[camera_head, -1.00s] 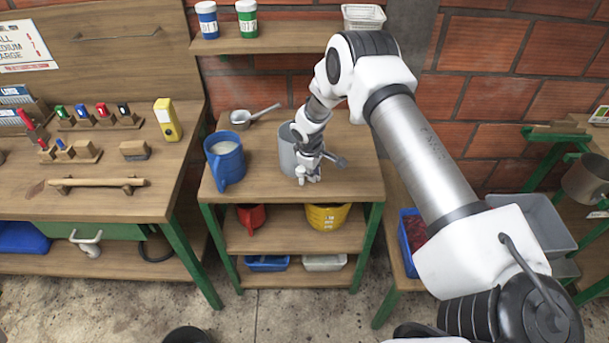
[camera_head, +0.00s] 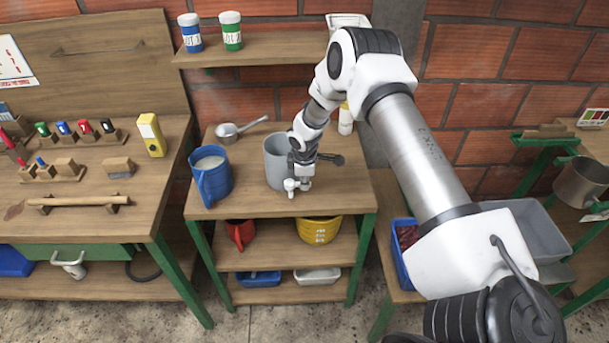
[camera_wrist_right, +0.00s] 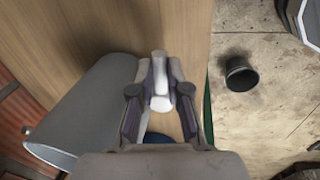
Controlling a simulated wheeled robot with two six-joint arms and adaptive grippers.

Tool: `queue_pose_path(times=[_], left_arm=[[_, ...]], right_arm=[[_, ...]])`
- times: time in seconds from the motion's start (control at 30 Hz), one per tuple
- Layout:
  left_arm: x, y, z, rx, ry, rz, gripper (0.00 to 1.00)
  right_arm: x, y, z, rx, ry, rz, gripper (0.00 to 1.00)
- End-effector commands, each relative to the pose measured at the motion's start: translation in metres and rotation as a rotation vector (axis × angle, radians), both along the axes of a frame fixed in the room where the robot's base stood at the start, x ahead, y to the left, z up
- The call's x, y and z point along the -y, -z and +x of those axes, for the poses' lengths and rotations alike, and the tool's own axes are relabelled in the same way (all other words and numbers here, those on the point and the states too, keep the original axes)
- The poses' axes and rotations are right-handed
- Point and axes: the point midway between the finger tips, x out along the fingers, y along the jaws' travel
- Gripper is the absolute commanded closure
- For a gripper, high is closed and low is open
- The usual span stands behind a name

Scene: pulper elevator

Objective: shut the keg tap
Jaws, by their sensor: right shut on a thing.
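The grey keg (camera_head: 274,158) stands upright on the top of the small wooden table. Its white tap (camera_head: 289,185) sticks out low on its front, over the tabletop. My right gripper (camera_head: 300,172) is at the tap, just right of the keg's front. In the right wrist view, my right gripper (camera_wrist_right: 160,92) is shut on a white part of the tap (camera_wrist_right: 160,100), between its dark pads. The keg (camera_wrist_right: 85,110) lies to the left there. The fingers hide part of the tap. My left gripper is not in view.
A dark bucket (camera_wrist_right: 240,75) is on the floor.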

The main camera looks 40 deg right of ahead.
Motion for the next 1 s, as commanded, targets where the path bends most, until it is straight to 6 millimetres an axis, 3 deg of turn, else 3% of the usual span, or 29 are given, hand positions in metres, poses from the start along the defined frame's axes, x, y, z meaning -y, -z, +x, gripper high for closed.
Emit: queue_pose_path(times=[0.87, 0.9, 0.93, 1.0], left_arm=[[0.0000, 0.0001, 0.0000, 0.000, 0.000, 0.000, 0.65], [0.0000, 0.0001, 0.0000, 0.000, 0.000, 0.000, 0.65], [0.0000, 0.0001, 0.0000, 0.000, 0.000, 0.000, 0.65], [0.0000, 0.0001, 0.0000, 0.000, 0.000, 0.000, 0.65]], right_arm=[[-0.0003, 0.0008, -0.0008, -0.003, 0.000, 0.000, 1.00], [-0.0003, 0.0009, -0.0008, -0.003, 0.000, 0.000, 0.74], [-0.0002, 0.0007, -0.0007, -0.002, 0.000, 0.001, 0.63], [-0.0002, 0.0006, -0.0006, -0.002, 0.001, 0.001, 0.59]])
